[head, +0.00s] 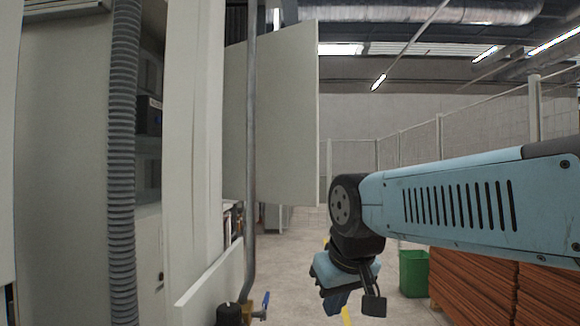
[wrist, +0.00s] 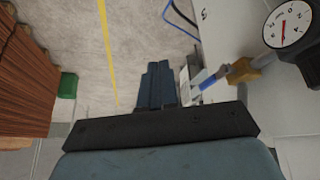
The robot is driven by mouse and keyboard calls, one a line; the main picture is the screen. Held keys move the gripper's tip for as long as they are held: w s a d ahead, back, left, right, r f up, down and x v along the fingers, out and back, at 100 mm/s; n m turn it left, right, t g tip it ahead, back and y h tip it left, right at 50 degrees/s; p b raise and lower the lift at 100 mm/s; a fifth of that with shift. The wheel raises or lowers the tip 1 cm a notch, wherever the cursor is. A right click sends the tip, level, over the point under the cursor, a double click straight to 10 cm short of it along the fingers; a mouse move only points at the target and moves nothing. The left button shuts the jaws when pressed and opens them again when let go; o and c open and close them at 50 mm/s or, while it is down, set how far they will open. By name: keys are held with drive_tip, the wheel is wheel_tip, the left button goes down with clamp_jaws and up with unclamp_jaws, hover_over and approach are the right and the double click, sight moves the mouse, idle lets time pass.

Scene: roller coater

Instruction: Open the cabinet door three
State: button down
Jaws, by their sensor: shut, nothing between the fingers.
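A tall, pale grey cabinet door panel (head: 280,125) stands swung out in the upper middle of the head view. To its left a cabinet interior (head: 148,170) shows, with a shelf and a dark box, behind a white post. A lower cabinet door (head: 148,265) with a small dark handle (head: 160,282) looks closed. No door number is readable, so I cannot tell which is door three. My gripper (head: 335,303) hangs below and right of the tall panel, apart from it. In the wrist view its dark blue fingers (wrist: 157,85) are together and empty.
A grey corrugated hose (head: 122,150) and a metal pipe (head: 251,150) run vertically at left. A blue-handled valve (wrist: 212,82) and a gauge (wrist: 288,24) are beside my gripper. A green bin (head: 413,272) and brown stacked sheets (head: 475,285) stand right. Floor between is clear.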

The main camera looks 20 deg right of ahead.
drive_tip(key=w+r+n, duration=0.4)
drive_tip(key=w+r, duration=1.2)
drive_tip(key=r, duration=0.4)
drive_tip(key=n+t, duration=0.1)
drive_tip(key=n, duration=0.1)
approach(302, 174)
drive_tip(key=s+a+r, duration=0.2)
drive_tip(key=s+a, duration=0.2)
drive_tip(key=s, duration=0.1)
drive_tip(key=shift+h, duration=0.4)
drive_tip(key=w+d+f, duration=0.1)
drive_tip(key=w+f, duration=0.1)
drive_tip(key=w+d+f, duration=0.1)
drive_tip(key=w+f, duration=0.2)
drive_tip(key=w+d+f, duration=0.1)
drive_tip(key=w+f, duration=0.1)
drive_tip(key=shift+w+f, duration=0.3)
drive_tip(key=shift+w+d, duration=0.45)
